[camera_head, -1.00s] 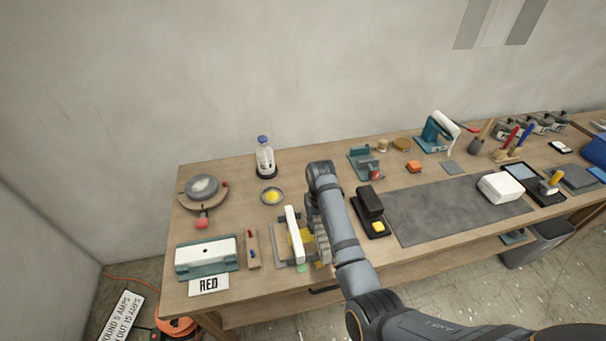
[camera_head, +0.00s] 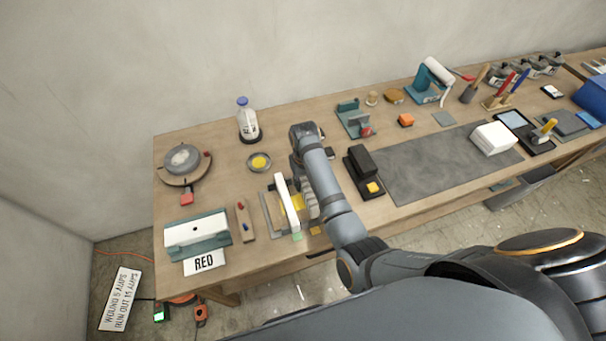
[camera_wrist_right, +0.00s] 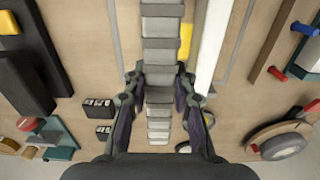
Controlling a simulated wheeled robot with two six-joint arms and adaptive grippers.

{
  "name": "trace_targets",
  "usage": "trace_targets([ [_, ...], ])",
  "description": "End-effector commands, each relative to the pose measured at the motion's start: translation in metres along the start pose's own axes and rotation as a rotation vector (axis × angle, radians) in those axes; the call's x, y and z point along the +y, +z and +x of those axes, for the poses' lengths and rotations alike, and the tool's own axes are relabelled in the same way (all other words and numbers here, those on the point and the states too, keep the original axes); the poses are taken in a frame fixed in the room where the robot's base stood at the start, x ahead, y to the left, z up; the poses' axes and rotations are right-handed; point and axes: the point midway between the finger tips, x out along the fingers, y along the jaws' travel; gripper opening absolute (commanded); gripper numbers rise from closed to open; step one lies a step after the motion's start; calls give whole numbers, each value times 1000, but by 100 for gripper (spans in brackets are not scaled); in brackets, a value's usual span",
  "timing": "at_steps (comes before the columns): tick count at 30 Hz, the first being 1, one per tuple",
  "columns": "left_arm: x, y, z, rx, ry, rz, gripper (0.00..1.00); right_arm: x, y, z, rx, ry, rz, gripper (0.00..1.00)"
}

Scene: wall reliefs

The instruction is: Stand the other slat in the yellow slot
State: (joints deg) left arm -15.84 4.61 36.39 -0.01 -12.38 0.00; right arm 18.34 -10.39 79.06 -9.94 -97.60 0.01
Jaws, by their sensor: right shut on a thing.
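My right gripper (camera_head: 308,196) is shut on a grey ribbed slat (camera_wrist_right: 160,27), which also shows in the head view (camera_head: 312,207). In the right wrist view the gripper (camera_wrist_right: 160,76) has one finger on each side of it. A smooth white slat (camera_head: 286,203) stands on edge close to its left, and it shows in the wrist view (camera_wrist_right: 213,42). Both are over a grey frame (camera_head: 268,215). A yellow part (camera_head: 298,202) shows between the slats, and in the wrist view (camera_wrist_right: 186,40). Whether the ribbed slat's lower edge is seated is hidden. My left gripper is not in view.
A black device with a yellow button (camera_head: 374,187) stands right of the arm. A wooden holder with red and blue parts (camera_head: 244,220) lies left of the frame. A yellow-filled dish (camera_head: 259,162) and a bottle (camera_head: 247,122) stand behind. The grey mat (camera_head: 420,172) is mostly clear.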

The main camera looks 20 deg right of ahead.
Motion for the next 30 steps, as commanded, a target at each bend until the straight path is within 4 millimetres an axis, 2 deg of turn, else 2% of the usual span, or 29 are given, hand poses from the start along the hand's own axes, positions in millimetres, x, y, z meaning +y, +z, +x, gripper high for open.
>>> trace_targets([
  [4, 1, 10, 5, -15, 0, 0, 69, 1, 4, 16, 0, 1, 0, 0],
  [9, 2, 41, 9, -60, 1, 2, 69, 3, 6, 32, 0, 1, 1, 0],
  [12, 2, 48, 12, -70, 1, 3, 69, 4, 7, 41, 0, 1, 1, 0],
  [17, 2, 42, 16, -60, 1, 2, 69, 6, 8, 52, 0, 1, 1, 0],
  [24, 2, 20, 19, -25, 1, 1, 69, 6, 10, 59, 1, 0, 1, 0],
  [30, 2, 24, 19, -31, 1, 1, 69, 6, 10, 59, 1, 0, 1, 0],
])
